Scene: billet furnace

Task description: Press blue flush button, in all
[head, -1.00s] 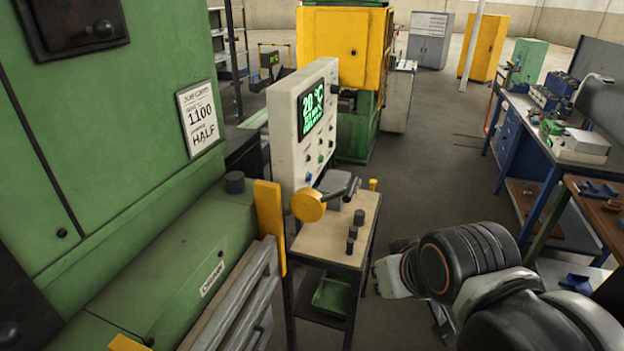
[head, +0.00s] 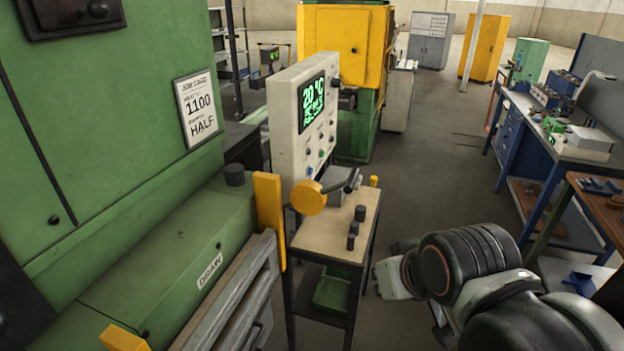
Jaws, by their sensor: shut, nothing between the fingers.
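The white control panel (head: 290,120) stands upright at centre left, beside the green furnace. Its display (head: 312,102) shows 20 °C and smaller green lines. Below the display are small knobs and buttons, including a green one (head: 321,153). A small bluish button (head: 309,171) seems to sit low on the panel, but it is too small to tell whether it is flush. My arm is folded at the lower right, apart from the panel.
A small table (head: 310,240) with dark pegs stands in front of the panel. The green furnace (head: 130,150) fills the left, with a job card (head: 198,107) reading 1100 and HALF. A workbench (head: 545,130) stands at right. The floor between is open.

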